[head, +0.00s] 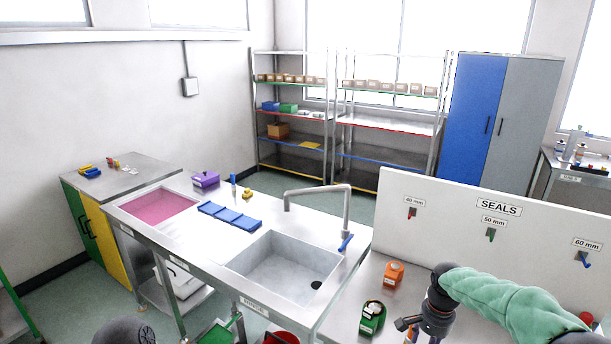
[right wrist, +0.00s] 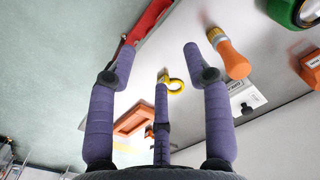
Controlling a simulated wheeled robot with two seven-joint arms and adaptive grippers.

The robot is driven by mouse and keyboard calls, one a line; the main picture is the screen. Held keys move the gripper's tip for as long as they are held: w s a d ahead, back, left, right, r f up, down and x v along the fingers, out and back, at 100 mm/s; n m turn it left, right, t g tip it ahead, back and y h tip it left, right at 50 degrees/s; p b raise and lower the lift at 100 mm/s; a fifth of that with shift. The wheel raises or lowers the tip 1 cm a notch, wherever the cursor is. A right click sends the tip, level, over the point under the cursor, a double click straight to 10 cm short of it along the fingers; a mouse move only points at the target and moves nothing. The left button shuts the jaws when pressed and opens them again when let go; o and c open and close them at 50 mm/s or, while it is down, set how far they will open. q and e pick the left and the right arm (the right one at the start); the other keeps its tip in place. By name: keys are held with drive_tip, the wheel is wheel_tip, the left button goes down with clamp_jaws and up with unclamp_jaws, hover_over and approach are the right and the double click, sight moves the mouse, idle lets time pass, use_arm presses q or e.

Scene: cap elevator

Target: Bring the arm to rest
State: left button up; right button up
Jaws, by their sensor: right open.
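My right arm comes in at the lower right of the head view in a light green sleeve. Its gripper (head: 418,326) hangs over the steel bench right of the sink, beside a green container (head: 371,322). In the right wrist view my right gripper (right wrist: 160,62) has its purple fingers spread, with nothing held between them. A yellow ring-shaped thing (right wrist: 176,86) shows beyond the fingers, apparently on the surface below. My left gripper does not show; only a dark rounded part, perhaps of my left arm, is at the lower left of the head view.
An orange block (head: 393,274) stands behind the green container. The SEALS panel (head: 480,222) rises behind the bench. The sink (head: 282,268) and tap (head: 346,205) are to the left. A brush with an orange handle (right wrist: 232,60) and a red bar (right wrist: 148,22) lie near the fingers.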

drive_tip(key=s+a+f+n+y+b, duration=0.1)
drive_tip(key=s+a+f+n+b, duration=0.15)
drive_tip(key=a+f, duration=0.6)
drive_tip(key=s+a+f+n+y+b, duration=0.1)
drive_tip(key=s+a+f+n+y, duration=0.15)
drive_tip(key=f, duration=1.05)
use_arm(q)
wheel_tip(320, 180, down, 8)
drive_tip(key=b, duration=0.4)
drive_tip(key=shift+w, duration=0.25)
use_arm(e)
drive_tip(key=s+a+f+n, duration=0.1)
drive_tip(key=s+a+f, duration=0.4)
drive_tip(key=s+f, duration=0.2)
drive_tip(key=s+a+f+n, duration=0.1)
drive_tip(key=s+a+f, duration=0.4)
drive_tip(key=s, duration=0.7)
drive_tip(key=x, duration=0.2)
drive_tip(key=shift+f, duration=0.4)
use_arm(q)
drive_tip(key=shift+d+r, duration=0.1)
use_arm(e)
drive_tip(key=shift+s+d, duration=0.1)
